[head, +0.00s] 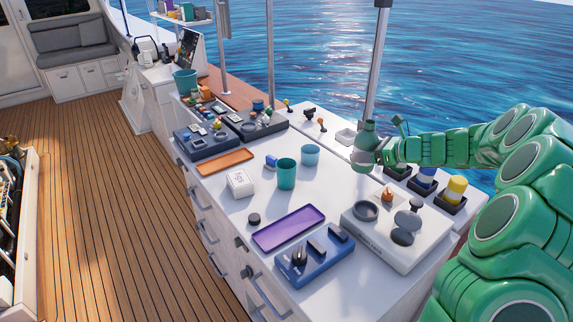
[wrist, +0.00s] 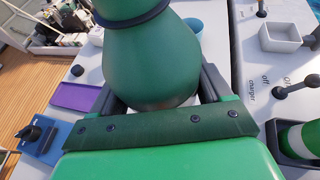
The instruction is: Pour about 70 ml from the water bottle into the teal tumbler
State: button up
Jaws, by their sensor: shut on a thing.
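The teal tumbler (head: 286,174) stands upright and open on the white counter, near its middle. My gripper (head: 374,156) is right of it and higher, over the counter's far right side. It is shut on a green bottle (head: 369,132), which I take to be the water bottle. In the wrist view the green bottle (wrist: 150,60) sits between the dark jaws (wrist: 160,100) and hides much of what is beyond. The bottle looks about upright in the head view. Its mouth and water level cannot be made out, nor can the inside of the tumbler.
A light blue cup (head: 310,155) stands just behind the tumbler. A white box (head: 240,183), purple tray (head: 289,228), blue holder (head: 314,256) and white panel with round parts (head: 395,236) are nearby. Yellow-topped (head: 456,186) and other canisters stand in dark holders at right.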

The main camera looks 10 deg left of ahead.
jog(key=shift+w+a+f+n+g, duration=0.6)
jog(key=shift+w+f+n+g, duration=0.4)
jog(key=shift+w, duration=3.2)
jog(key=a+f+n+g, duration=0.2)
jog(key=a, duration=0.2)
jog(key=a+f+n+g+y, duration=0.1)
jog(key=a+f+n+g, duration=0.1)
jog(key=a+f, duration=0.1)
jog(key=a+f+n+g, duration=0.1)
jog(key=a+f+g, duration=0.1)
jog(key=a, duration=0.3)
jog(key=shift+w+a+f+n+g, duration=0.15)
jog(key=shift+a+f+n+g, duration=0.15)
jog(key=shift+n+g, duration=0.15)
jog(key=shift+s+a+f+n+g, duration=0.4)
jog(key=shift+s+a+g, duration=0.2)
jog(key=shift+a, duration=0.25)
jog(key=shift+a+h, duration=0.1)
jog(key=shift+h, duration=0.2)
